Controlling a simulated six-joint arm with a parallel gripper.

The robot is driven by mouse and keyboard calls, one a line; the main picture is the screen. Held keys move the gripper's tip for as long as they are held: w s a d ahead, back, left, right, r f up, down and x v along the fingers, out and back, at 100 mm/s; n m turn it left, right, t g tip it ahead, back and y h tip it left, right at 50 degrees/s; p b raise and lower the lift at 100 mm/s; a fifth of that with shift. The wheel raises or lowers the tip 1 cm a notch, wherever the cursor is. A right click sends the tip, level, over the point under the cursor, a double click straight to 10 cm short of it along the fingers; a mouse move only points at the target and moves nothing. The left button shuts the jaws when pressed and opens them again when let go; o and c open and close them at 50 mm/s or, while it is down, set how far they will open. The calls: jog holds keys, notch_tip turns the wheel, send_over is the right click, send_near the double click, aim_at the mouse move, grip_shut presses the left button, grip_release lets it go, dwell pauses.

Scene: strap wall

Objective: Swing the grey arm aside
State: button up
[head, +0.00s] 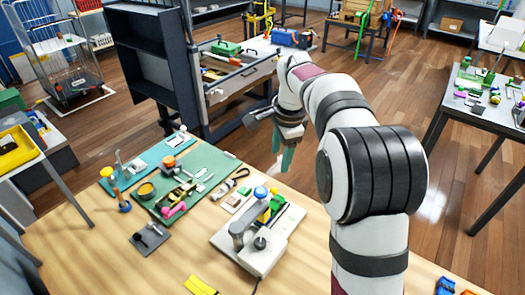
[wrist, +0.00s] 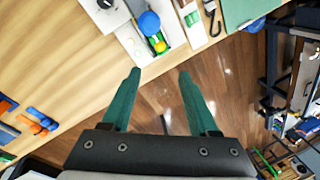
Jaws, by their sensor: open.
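A pale device (head: 262,238) sits near the table's far edge with a grey arm (head: 243,219) on top. The grey arm has a raised, bent shape and a round dark knob lies beside it. A blue cap (head: 260,192) and yellow and green parts are at the device's far end. In the wrist view the blue cap (wrist: 148,22) and the yellow-green part (wrist: 158,42) show at the top; the grey arm cannot be made out there. My gripper (head: 285,152) is open and empty, apart from the device. Its green fingers (wrist: 159,74) appear over the floor beyond the table edge.
A green mat (head: 205,168) with several small tools and parts lies left of the device on the wooden table (head: 75,250). A yellow item (head: 200,286) and blue and orange items (head: 446,285) lie near the front. A dark workbench (head: 235,85) stands behind, across the floor.

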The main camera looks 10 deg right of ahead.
aim_at(274, 189)
jog(key=w+f, duration=0.1)
jog(key=f, duration=0.4)
jog(key=w+f, duration=0.1)
jog(key=f, duration=0.4)
jog(key=w+f, duration=0.1)
jog(key=f, duration=0.4)
jog(key=shift+a, duration=0.3)
jog(key=shift+s, duration=0.1)
grip_shut()
dwell(0.4)
